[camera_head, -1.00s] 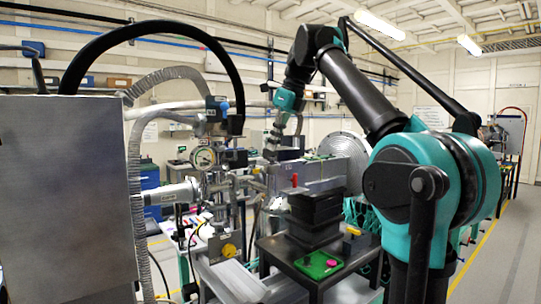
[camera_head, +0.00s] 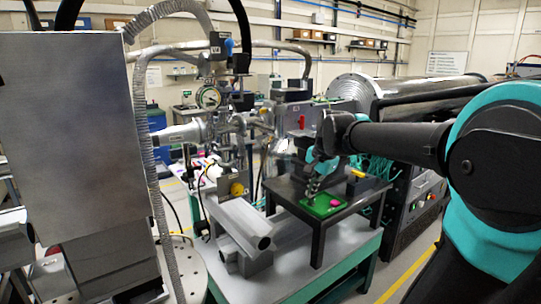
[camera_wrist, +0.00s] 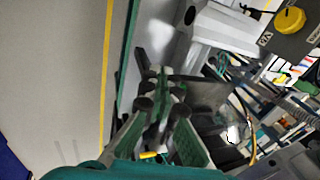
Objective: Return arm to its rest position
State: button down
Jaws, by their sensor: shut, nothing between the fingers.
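My gripper (camera_head: 313,188) hangs pointing down over the left part of the green tray (camera_head: 338,211) on the dark table, in the head view. I cannot tell whether it touches the tray.
A pink piece (camera_head: 336,203) lies on the green tray. The dark table (camera_head: 318,233) stands beside a metal rail (camera_head: 242,225) and vacuum pipes with a gauge (camera_head: 210,97). A large steel cylinder (camera_head: 350,88) is behind. Floor with a yellow line (camera_head: 410,272) is clear at lower right.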

jog(key=s+d+f+n, duration=0.3)
jog(key=s+f+n, duration=0.2)
jog(key=s+f, duration=0.4)
jog(key=s+d+f+n+h, duration=0.1)
jog(key=s+d+f+n, duration=0.2)
jog(key=s+f, duration=0.6)
notch_tip(320, 180, down, 4)
jog(key=shift+f+n+t+h, duration=0.2)
jog(key=shift+n+t+h, duration=0.1)
jog(key=shift+n, duration=0.7)
jog(key=c, duration=2.2)
grip_release()
